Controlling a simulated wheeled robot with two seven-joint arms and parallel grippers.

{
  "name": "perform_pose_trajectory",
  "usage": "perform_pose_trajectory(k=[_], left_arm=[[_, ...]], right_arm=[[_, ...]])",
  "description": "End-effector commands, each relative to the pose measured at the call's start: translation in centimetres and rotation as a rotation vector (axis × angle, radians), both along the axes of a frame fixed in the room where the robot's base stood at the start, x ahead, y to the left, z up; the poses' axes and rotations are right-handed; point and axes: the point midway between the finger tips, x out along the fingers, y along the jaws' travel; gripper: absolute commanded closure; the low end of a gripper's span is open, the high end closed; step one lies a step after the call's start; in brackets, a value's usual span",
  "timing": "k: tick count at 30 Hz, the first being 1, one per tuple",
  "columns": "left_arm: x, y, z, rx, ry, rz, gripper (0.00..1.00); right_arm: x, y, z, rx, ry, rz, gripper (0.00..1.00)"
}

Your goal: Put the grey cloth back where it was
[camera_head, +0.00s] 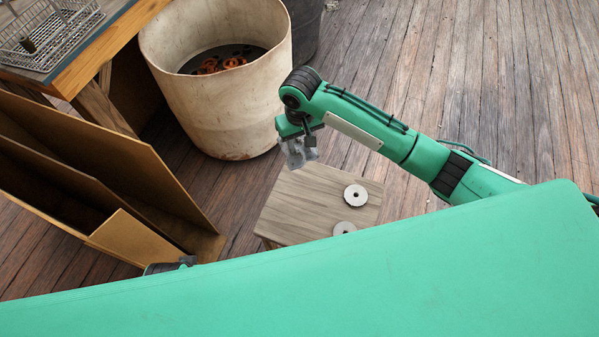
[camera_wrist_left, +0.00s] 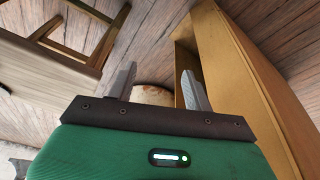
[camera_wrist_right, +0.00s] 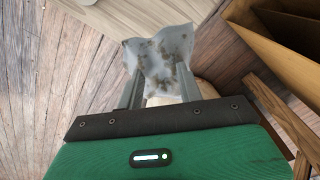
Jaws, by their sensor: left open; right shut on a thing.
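The grey cloth (camera_head: 299,152) is a small stained rag hanging from my right gripper (camera_head: 307,132) in the head view, near the far left corner of the low wooden stool (camera_head: 300,200). In the right wrist view the cloth (camera_wrist_right: 160,60) is pinched between the fingers of my right gripper (camera_wrist_right: 158,90). My left gripper (camera_wrist_left: 158,85) is open and empty in the left wrist view, with the tan board box beside it. In the head view only a little of the left arm shows above my green body edge.
Two pale discs with holes (camera_head: 355,195) lie on the stool. A large cream drum (camera_head: 215,100) with orange parts inside stands behind. A tan open box (camera_head: 130,240) stands at left. A bench (camera_head: 100,45) holds a wire basket (camera_head: 48,35). Floor at right is clear.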

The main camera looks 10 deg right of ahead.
Motion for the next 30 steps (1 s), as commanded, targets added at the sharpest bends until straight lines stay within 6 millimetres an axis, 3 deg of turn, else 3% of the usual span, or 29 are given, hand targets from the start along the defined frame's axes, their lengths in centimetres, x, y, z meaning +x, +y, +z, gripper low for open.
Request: perform_pose_trajectory(k=[1,6,12,20,27,30], left_arm=[[0.0,0.0,0.3,-0.001,-0.008,0.0,0.48],[0.0,0.1,2.1,-0.004,-0.03,0.001,0.48],[-0.2,0.2,3.9,-0.007,-0.047,0.001,0.48],[-0.4,0.2,4.9,-0.008,-0.058,0.001,0.48],[-0.7,0.3,6.6,-0.011,-0.078,0.002,0.48],[-0.8,0.3,6.8,-0.011,-0.079,0.002,0.48]], right_arm=[[-0.1,-0.1,-1.8,-0.002,0.004,-0.001,0.82],[0.0,-0.1,-6.4,-0.002,0.003,-0.001,0.82],[0.0,-0.1,-10.6,-0.001,0.002,0.0,0.82],[0.0,0.0,-12.6,0.0,0.0,0.0,0.82],[0.0,0.0,-16.0,-0.001,0.0,-0.001,0.82],[0.0,0.0,-16.2,0.0,-0.001,0.0,0.82]])
